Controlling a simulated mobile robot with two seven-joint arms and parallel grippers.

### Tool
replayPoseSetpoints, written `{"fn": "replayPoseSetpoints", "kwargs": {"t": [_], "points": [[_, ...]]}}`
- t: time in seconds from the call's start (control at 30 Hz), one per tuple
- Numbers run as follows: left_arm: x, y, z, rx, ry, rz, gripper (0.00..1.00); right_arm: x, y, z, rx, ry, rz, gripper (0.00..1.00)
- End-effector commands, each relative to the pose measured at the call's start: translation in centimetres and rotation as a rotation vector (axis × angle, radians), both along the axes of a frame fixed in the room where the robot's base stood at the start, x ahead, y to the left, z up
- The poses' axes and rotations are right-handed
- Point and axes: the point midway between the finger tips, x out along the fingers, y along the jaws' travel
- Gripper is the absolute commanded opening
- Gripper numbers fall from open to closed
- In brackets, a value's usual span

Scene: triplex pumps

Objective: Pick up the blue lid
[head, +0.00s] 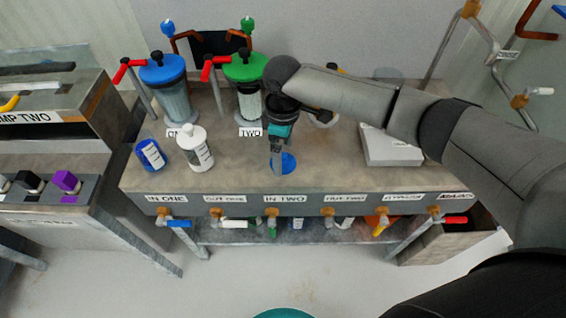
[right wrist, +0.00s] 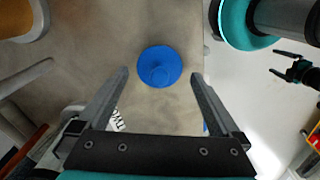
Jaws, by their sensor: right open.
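The blue lid (head: 289,164) lies flat on the grey bench top near its front edge, behind the IN TWO label. In the right wrist view the round blue lid (right wrist: 160,67) shows whole, with a smaller raised circle on it. My right gripper (head: 277,168) points down over the lid and partly covers it in the head view. In the right wrist view its open fingers (right wrist: 161,74) stand either side of the lid, with nothing between them but the lid below. My left gripper (right wrist: 280,66) seems to show small at the right wrist view's right edge; its jaws are unclear.
A blue labelled bottle (head: 149,155) and a white bottle (head: 195,148) stand left on the bench. Behind are a blue-topped cylinder (head: 163,72) and a green-topped cylinder (head: 245,70). A white box (head: 392,148) lies to the right. Coloured valves line the bench front.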

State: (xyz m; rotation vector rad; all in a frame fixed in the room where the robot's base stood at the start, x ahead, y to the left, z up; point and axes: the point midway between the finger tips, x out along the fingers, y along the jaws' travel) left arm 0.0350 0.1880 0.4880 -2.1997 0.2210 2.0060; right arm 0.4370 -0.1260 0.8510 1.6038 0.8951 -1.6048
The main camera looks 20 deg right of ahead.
Motion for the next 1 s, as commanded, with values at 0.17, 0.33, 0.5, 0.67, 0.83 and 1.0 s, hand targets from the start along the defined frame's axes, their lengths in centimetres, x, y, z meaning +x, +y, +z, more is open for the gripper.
{"fn": "replayPoseSetpoints", "kwargs": {"t": [0.17, 0.33, 0.5, 0.67, 0.83, 1.0], "points": [[0.01, 0.01, -0.55, 0.0, 0.0, 0.0, 1.0, 0.05, -0.02, -1.6, -0.001, -0.001, 0.0, 1.0], [0.02, 0.01, -0.48, 0.0, 0.0, 0.0, 1.0, 0.05, -0.02, -1.58, 0.0, -0.002, 0.001, 1.0], [0.02, 0.01, -0.48, 0.0, 0.0, 0.0, 1.0, 0.05, -0.03, -1.56, -0.001, -0.002, 0.0, 0.86], [0.02, 0.02, -0.48, 0.0, 0.0, 0.0, 1.0, 0.05, -0.03, -1.55, -0.001, -0.002, 0.0, 0.69], [0.02, 0.02, -0.48, 0.0, 0.0, 0.0, 1.0, 0.03, -0.04, -1.57, -0.001, -0.001, 0.0, 0.49], [0.02, 0.02, -0.49, 0.0, 0.0, 0.0, 1.0, 0.01, -0.05, -1.62, -0.001, 0.0, 0.0, 0.3]]}}
